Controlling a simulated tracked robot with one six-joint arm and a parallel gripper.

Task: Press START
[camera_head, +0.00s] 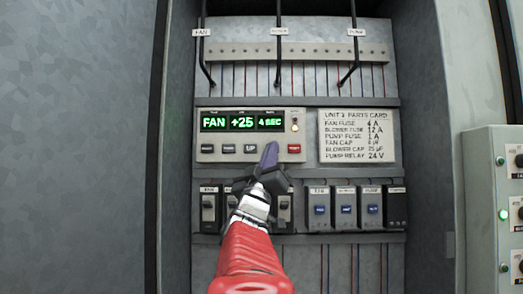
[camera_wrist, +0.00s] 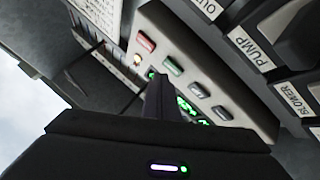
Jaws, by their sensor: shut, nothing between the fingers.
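The control panel (camera_head: 207,149) in the cabinet has a lit green display (camera_head: 242,122) reading FAN, +25, 4 SEC, with a row of small buttons under it. In the wrist view the row shows a red button (camera_wrist: 146,42), a green button (camera_wrist: 174,66) and grey buttons (camera_wrist: 200,90). My gripper (camera_head: 269,152) is shut and empty, in front of the button row just left of the red button, and hides the green one in the head view. In the wrist view my fingertips (camera_wrist: 157,82) are close to the green button; I cannot tell whether they touch the panel.
A parts card (camera_head: 357,136) is right of the panel. Breakers (camera_head: 208,208) and blue-marked modules (camera_head: 345,209) line the shelf below. Black cables (camera_head: 278,60) hang above. A grey box (camera_head: 482,210) with knobs and a green light stands at right. A small lamp (camera_head: 295,127) glows on the panel.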

